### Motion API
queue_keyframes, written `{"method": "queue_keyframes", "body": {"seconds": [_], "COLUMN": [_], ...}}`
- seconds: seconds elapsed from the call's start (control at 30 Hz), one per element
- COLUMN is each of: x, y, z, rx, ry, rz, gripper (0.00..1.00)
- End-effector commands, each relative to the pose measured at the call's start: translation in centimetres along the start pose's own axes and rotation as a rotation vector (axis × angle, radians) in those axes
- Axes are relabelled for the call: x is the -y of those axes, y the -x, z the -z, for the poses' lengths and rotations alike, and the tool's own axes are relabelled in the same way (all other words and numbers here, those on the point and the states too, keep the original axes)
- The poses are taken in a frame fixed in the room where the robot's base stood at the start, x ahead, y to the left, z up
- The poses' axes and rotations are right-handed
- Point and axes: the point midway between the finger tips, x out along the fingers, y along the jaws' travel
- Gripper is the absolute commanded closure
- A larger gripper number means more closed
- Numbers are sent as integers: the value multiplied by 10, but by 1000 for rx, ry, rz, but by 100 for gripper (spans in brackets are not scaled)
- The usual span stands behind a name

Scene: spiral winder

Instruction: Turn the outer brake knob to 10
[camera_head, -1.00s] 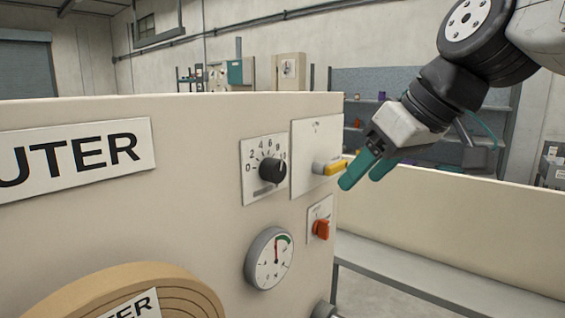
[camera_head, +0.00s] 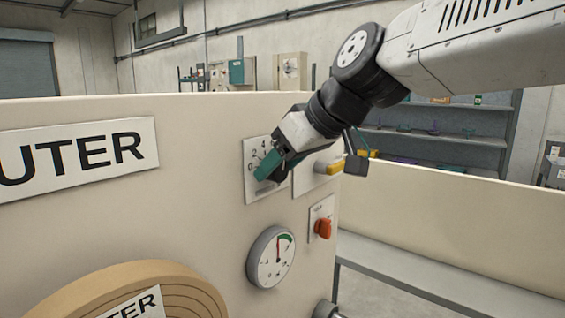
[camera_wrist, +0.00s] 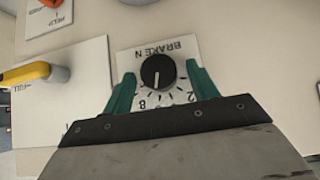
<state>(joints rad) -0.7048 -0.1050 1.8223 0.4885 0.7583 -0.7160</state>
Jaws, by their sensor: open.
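The outer brake knob (camera_wrist: 158,71) is a round black knob on a white dial plate (camera_wrist: 150,48), which appears upside down in the wrist view. In the head view my gripper (camera_head: 267,172) covers the knob. Part of the dial plate (camera_head: 251,191) shows there, with low numbers readable. The 10 is not readable in either view.
A yellow-handled switch (camera_head: 334,167) is right of the dial, close to my wrist. A red switch (camera_head: 323,228) and a round gauge (camera_head: 271,257) sit below. A large tan roll (camera_head: 130,290) is at lower left, under the OUTER sign (camera_head: 75,158).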

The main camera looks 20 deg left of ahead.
Motion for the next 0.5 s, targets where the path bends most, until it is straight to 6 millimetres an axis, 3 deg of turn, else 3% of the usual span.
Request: {"method": "queue_keyframes", "body": {"seconds": [0.1,0.27,0.3,0.5], "x": [0,0,0,0], "y": [0,0,0,0], "z": [0,0,0,0], "rx": [0,0,0,1], "ry": [0,0,0,-6], "rz": [0,0,0,5], "gripper": [41,83,86,86]}}
